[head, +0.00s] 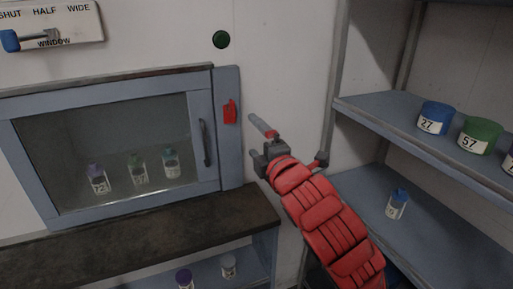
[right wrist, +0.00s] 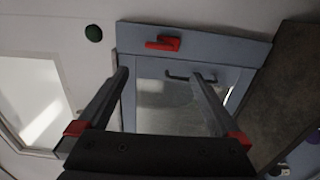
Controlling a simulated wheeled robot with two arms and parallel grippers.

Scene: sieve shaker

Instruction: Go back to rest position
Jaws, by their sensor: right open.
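My right gripper (head: 254,140) is open and empty, held in the air to the right of a blue-framed glass door. Its red arm comes in from the lower right of the head view. In the right wrist view, the two fingers of the gripper (right wrist: 160,74) are spread wide with nothing between them. The red latch (head: 230,111) sits on the door's right frame, apart from the gripper; it also shows in the right wrist view (right wrist: 163,43). The glass door (head: 120,135) looks closed, with a dark handle (head: 204,142). My left gripper is not in view.
Several small bottles (head: 139,170) stand behind the glass. A dark counter (head: 140,235) lies below. At right, a shelf (head: 385,112) holds a blue jar (head: 435,117) and a green jar (head: 480,135); a small bottle (head: 397,204) stands lower. A green button (head: 221,40) is above.

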